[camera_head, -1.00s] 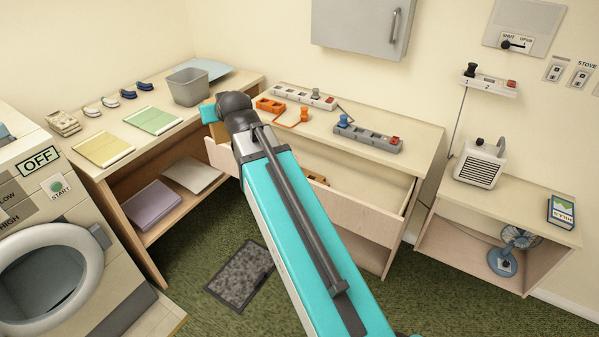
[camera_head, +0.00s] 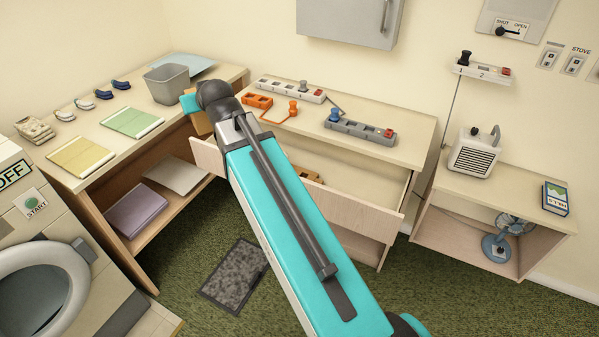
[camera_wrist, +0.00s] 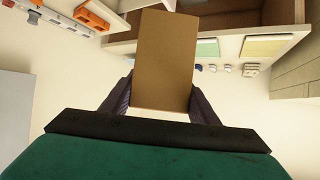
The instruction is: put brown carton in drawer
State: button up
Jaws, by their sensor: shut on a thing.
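The brown carton (camera_wrist: 165,60) fills the middle of the wrist view as a plain flat-faced box. My gripper (camera_wrist: 161,100) is shut on it, with a dark finger on each side. In the head view only a small part of the carton (camera_head: 202,124) shows beside my wrist, and the fingers are hidden. The drawer (camera_head: 345,203) is pulled open under the worktop with the power strips. My arm crosses in front of its left part. A small brown-orange thing (camera_head: 314,178) lies inside, partly hidden by my arm. The carton is near the drawer's left end, outside it as far as I can see.
A grey bin (camera_head: 167,84) stands on the left worktop near my wrist. Power strips (camera_head: 360,127) and orange blocks (camera_head: 257,101) lie on the worktop above the drawer. The right part of the drawer looks clear. A dark mat (camera_head: 234,275) lies on the floor.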

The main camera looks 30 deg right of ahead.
aim_at(202, 128)
jog(key=shift+a, duration=0.15)
jog(key=shift+s+a+f+n+y, duration=0.25)
jog(key=shift+a+f+n+y, duration=0.1)
jog(key=shift+f, duration=0.15)
jog(key=f+n+y, duration=0.1)
jog(key=f, duration=0.1)
jog(key=s+a+f+n+y+b, duration=0.1)
jog(key=f+y, duration=0.1)
jog(key=s+f+n+g+y, duration=0.1)
jog(key=n, duration=0.1)
jog(key=shift+s+a+f, duration=0.15)
jog(key=shift+s+f, duration=0.05)
jog(key=shift+f, duration=0.2)
jog(key=s+d+f+n+g+y+b, duration=0.1)
jog(key=s+d+f+b, duration=0.3)
jog(key=d, duration=0.7)
jog(key=s+d+f+n+y+b, duration=0.2)
jog(key=s+d+b, duration=0.35)
jog(key=d, duration=0.55)
jog(key=s+d+f+n+g+y+b, duration=0.1)
jog(key=s+d+f+b, duration=0.4)
jog(key=d, duration=0.6)
jog(key=s+d+f+m+h+b, duration=0.1)
jog(key=s+d+f+b, duration=0.2)
jog(key=d, duration=0.3)
jog(key=s+d+f+m+t+h+b, duration=0.1)
jog(key=s+d+f+b, duration=0.3)
jog(key=s+d+f, duration=0.1)
jog(key=shift+s+d, duration=0.6)
jog(key=shift+d, duration=0.5)
